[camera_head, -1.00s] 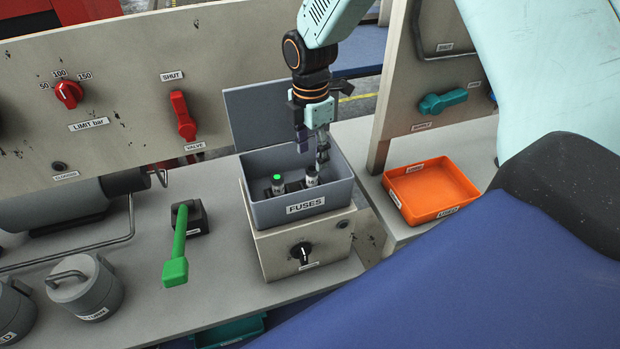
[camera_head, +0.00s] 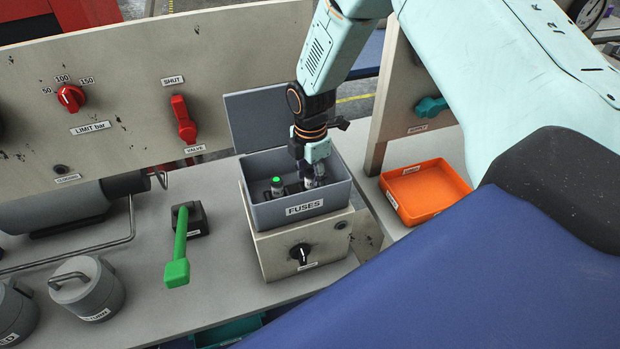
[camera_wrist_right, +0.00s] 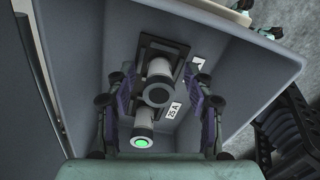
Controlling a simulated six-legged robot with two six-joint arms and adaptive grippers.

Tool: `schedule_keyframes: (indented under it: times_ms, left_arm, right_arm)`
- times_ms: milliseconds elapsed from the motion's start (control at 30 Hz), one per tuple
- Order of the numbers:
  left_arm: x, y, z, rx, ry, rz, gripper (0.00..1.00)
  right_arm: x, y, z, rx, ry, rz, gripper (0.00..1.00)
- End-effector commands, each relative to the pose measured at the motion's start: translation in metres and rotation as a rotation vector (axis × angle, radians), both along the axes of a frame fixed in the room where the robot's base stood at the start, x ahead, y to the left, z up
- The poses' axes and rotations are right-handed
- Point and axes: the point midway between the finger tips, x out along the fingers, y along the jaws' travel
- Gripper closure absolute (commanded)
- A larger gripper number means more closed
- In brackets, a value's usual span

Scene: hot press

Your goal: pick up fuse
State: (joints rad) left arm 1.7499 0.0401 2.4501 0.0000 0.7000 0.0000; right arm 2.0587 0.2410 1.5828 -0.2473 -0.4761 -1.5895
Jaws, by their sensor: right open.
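The grey box labelled FUSES (camera_head: 305,208) has its lid raised at the back. Inside it a fuse with a green-lit top (camera_head: 277,184) stands upright on the left. A second fuse (camera_head: 309,181) with a dark top stands on the right, partly hidden by my right gripper (camera_head: 312,172). In the right wrist view my right gripper (camera_wrist_right: 157,108) is open, its fingers on either side of the dark-topped fuse (camera_wrist_right: 157,90). The green-topped fuse (camera_wrist_right: 143,136) lies nearer the palm in that view. A 25 A label (camera_wrist_right: 173,110) shows beside them. My left gripper is not in view.
An orange tray (camera_head: 440,204) stands right of the box. A green-handled lever (camera_head: 178,255) is to the left. The panel behind carries a red valve handle (camera_head: 183,120) and a red knob (camera_head: 71,97). Grey lidded pots (camera_head: 88,290) stand at front left.

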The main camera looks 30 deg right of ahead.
Motion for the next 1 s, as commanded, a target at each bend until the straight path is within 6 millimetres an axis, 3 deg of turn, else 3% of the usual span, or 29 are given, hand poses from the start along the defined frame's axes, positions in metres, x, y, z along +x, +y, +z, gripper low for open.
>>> schedule_keyframes:
  times_ms: [67, 700, 1000]
  left_arm:
    - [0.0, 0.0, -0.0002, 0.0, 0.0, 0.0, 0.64]
    - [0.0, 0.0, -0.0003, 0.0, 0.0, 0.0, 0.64]
    - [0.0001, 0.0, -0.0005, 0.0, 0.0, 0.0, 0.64]
  right_arm:
    - [-0.0002, -0.0004, 0.0, 0.0, 0.0, 0.0, 0.47]
    - [-0.0003, -0.0004, 0.0003, 0.0, 0.0, 0.0, 1.0]
    - [0.0002, -0.0004, 0.0021, 0.0, -0.001, 0.0, 1.0]
